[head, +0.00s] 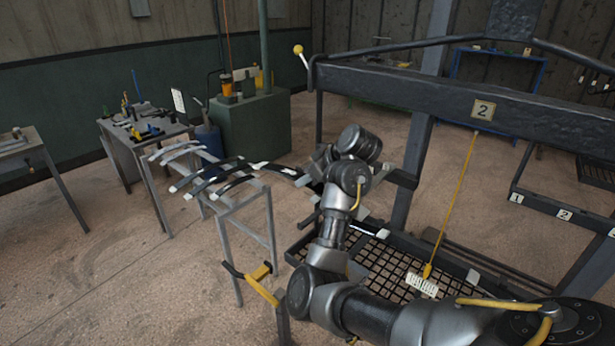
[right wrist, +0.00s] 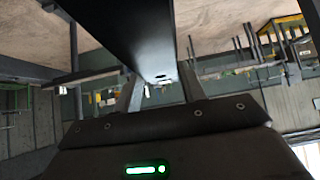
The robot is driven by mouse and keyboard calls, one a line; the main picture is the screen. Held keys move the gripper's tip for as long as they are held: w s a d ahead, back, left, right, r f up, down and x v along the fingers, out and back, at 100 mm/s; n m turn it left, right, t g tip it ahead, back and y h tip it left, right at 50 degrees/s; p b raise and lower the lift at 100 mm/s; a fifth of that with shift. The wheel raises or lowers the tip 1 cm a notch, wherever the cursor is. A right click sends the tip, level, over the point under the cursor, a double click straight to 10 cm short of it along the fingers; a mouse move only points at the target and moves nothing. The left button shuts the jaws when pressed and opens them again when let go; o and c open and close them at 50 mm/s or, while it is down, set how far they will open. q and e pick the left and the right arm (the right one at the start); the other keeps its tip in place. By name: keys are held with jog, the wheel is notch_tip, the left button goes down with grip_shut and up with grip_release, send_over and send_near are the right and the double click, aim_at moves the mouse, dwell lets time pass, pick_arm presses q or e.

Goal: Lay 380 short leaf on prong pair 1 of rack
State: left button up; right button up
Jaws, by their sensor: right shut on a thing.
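My right gripper (head: 318,168) is partly hidden by its own wrist, to the right of the trestle stand. In the right wrist view my right gripper (right wrist: 155,95) is shut on a dark, flat leaf (right wrist: 125,38), which runs from between the fingers to the top left. In the head view a dark strip that appears to be this leaf (head: 283,171) shows left of the gripper; its label cannot be read. The lower rack-like frame (head: 540,204) at the right edge bears tags 1 (head: 516,198) and 2 (head: 564,214); its prongs are not clear. My left gripper is not in view.
Several dark and grey leaves with pale ends lie across the trestle stand (head: 237,207). A heavy dark frame (head: 420,88) with tag 2 (head: 483,110) stands over a mesh platform (head: 385,268). A yellow pull cord (head: 452,205) hangs from it.

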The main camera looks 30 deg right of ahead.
jog(key=shift+d, duration=0.45)
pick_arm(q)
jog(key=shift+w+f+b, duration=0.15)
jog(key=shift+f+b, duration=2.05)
pick_arm(e)
jog(key=w+d+f, duration=0.1)
jog(key=w+d, duration=0.1)
jog(key=d, duration=0.4)
jog(key=w+d+f, duration=0.2)
jog(key=d, duration=0.5)
jog(key=shift+f, duration=0.2)
jog(key=shift+d, duration=0.1)
